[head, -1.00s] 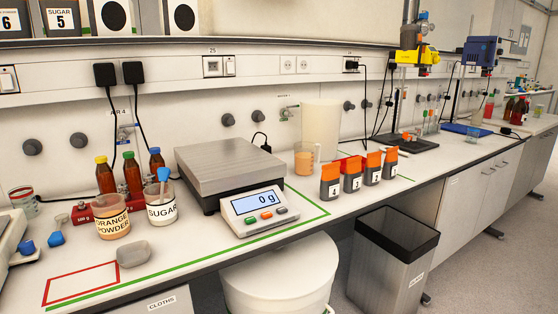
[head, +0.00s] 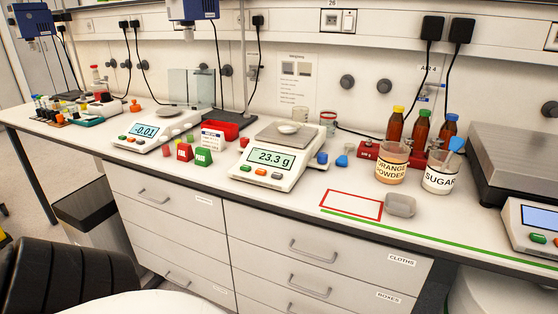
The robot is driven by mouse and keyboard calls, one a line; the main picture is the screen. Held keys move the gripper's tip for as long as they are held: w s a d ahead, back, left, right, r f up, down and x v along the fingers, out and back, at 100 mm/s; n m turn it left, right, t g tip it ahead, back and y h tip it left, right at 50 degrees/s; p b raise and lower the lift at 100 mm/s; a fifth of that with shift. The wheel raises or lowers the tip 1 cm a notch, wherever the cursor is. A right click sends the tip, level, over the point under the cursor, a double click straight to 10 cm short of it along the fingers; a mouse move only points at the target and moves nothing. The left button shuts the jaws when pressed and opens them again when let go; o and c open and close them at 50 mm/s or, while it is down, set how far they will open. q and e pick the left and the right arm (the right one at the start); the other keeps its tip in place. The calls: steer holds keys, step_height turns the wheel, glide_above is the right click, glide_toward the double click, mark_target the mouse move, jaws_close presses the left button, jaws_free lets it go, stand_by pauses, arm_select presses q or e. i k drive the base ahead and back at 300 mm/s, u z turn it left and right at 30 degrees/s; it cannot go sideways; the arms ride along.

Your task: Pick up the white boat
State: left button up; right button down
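A small white boat (head: 289,128) sits on the metal pan of a white balance (head: 262,178) near the middle of the bench. The balance display reads 23.3 g. Another shallow light dish (head: 168,112) rests on a second balance (head: 140,133), which reads -0.01, farther left. Neither of my grippers is in view.
Beakers of orange powder (head: 392,163) and sugar (head: 440,173) stand to the right, before several brown bottles. Red and green blocks and a red bin (head: 222,130) stand left of the middle balance.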

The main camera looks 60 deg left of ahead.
mark_target(288, 127)
steer(key=u, duration=1.55)
steer(key=k, duration=0.95)
steer(key=u, duration=1.35)
steer(key=i, duration=1)
steer(key=z, duration=0.45)
steer(key=i, duration=1)
steer(key=z, duration=0.9)
